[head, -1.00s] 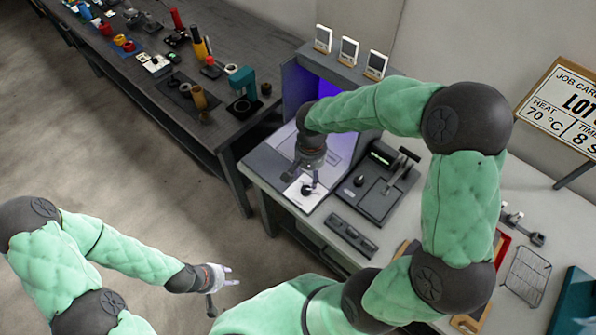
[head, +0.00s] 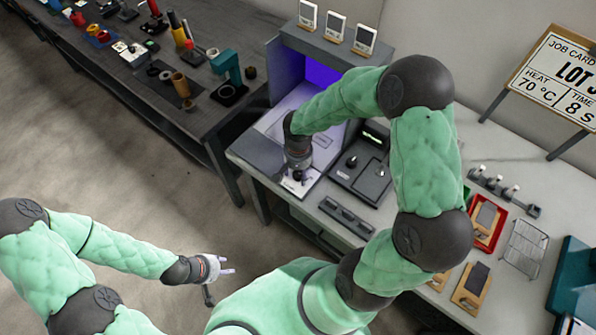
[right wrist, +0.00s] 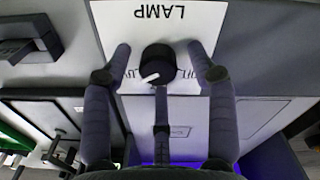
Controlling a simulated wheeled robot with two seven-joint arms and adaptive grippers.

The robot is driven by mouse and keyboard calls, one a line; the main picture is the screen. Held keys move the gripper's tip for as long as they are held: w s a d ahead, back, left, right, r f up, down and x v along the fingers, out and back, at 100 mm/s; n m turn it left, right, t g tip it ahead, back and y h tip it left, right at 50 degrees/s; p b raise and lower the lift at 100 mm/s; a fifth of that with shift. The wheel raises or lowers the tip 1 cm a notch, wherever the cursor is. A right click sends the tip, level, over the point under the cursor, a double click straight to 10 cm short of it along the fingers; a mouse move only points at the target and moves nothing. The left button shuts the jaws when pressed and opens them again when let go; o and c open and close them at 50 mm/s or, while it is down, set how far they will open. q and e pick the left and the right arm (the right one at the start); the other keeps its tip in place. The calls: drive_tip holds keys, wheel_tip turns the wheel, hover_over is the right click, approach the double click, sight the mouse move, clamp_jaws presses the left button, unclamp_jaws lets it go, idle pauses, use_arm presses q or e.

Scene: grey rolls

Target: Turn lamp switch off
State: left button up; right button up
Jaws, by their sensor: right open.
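The lamp switch (right wrist: 157,62) is a round black knob with a white pointer. It sits on a white plate (right wrist: 215,20) marked LAMP, which appears upside down in the right wrist view. The pointer aims to the lower left there, and lettering beside the knob is partly hidden. My right gripper (head: 297,173) is open over the plate, its fingers spread around the knob with visible gaps at the sides. The lamp booth (head: 322,74) behind glows purple-blue inside. My left gripper (head: 224,266) is open and empty, low over the floor, away from the bench.
A dark control panel (head: 357,178) stands right of the plate, with a black strip (head: 347,218) in front. Three white framed devices stand on the booth top. Trays and a wire rack (head: 525,248) lie further right. A dark bench (head: 150,100) stands left.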

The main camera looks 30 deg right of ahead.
drive_tip(key=c, duration=1.1)
